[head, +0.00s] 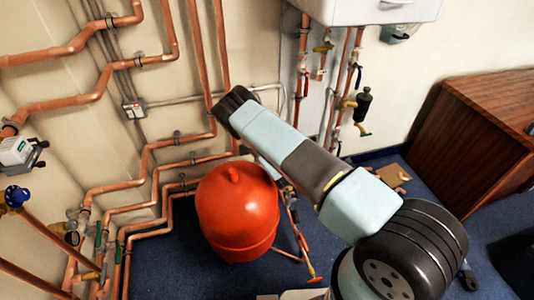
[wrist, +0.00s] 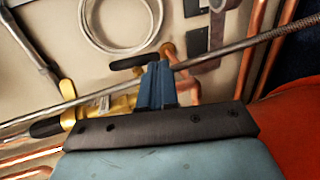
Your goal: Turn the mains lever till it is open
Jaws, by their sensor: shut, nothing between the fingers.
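In the wrist view my gripper (wrist: 156,70) is shut and empty, its blue fingers close together. A brass valve body (wrist: 100,108) lies to the left of the fingers, with a black-ended part (wrist: 46,127) at its left end. A short black handle (wrist: 134,62) shows just left of the fingertips, beside a copper fitting (wrist: 167,50). I cannot tell which of these is the mains lever, nor whether the fingers touch the handle. In the head view my arm and the red vessel (head: 236,212) hide the gripper.
In the wrist view a thin rod (wrist: 240,47) crosses behind the fingers and a coiled white hose (wrist: 118,22) hangs on the wall. Copper pipes (head: 150,160) run along the wall at left. A wooden cabinet (head: 470,140) stands at right.

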